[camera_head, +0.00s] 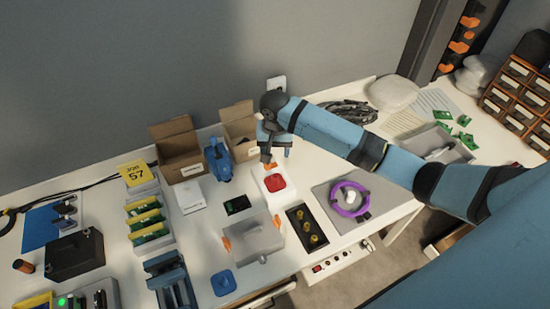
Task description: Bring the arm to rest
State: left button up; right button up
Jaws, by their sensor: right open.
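My right arm, blue with black joints, reaches in from the right across the table. My right gripper (276,156) is open and points down at the back middle of the table, with nothing seen between its fingers. It is just behind a white box with a red top (274,183) and in front of a small open carton (238,128), which it partly overlaps in the picture. I cannot tell its exact height above the table. My left gripper is not in view.
An open brown carton (178,150) and a blue device (218,160) stand left of the gripper. A wall rises behind.

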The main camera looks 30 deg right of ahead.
jog(key=shift+r, duration=0.2)
dwell(0.3)
jog(key=s+a+f+n, duration=0.1)
jog(key=s+a, duration=0.1)
jog(key=s, duration=0.2)
jog(key=s+a+f+n+t+y, duration=0.1)
jog(key=s+a+n, duration=0.1)
jog(key=s, duration=0.3)
jog(key=s+a+n, duration=0.2)
jog(key=s+a, duration=0.1)
jog(key=s, duration=0.2)
jog(key=shift+s+f+t+y, duration=0.2)
jog(key=shift+f+t+y, duration=0.1)
jog(key=shift+f+y, duration=0.1)
jog(key=s+d+r+n+t+h, duration=0.1)
jog(key=s+d+r+n, duration=0.15)
jog(key=s, duration=0.55)
jog(key=s+d+r+n+t+h, duration=0.1)
jog(key=s+d+r, duration=0.2)
jog(key=s, duration=0.5)
jog(key=w+a+f+t+y+p, duration=0.1)
jog(key=w+a+f+t, duration=0.1)
jog(key=f, duration=0.4)
jog(key=w+a+f+t+y+p, duration=0.1)
jog(key=w+a+f+t+y, duration=0.1)
jog(key=w+a+f+t, duration=0.1)
notch_tip(320, 180, down, 3)
jog(key=shift+w+a+r+t, duration=0.15)
jog(key=shift+w+a+t, duration=0.15)
jog(key=shift+a+t, duration=0.7)
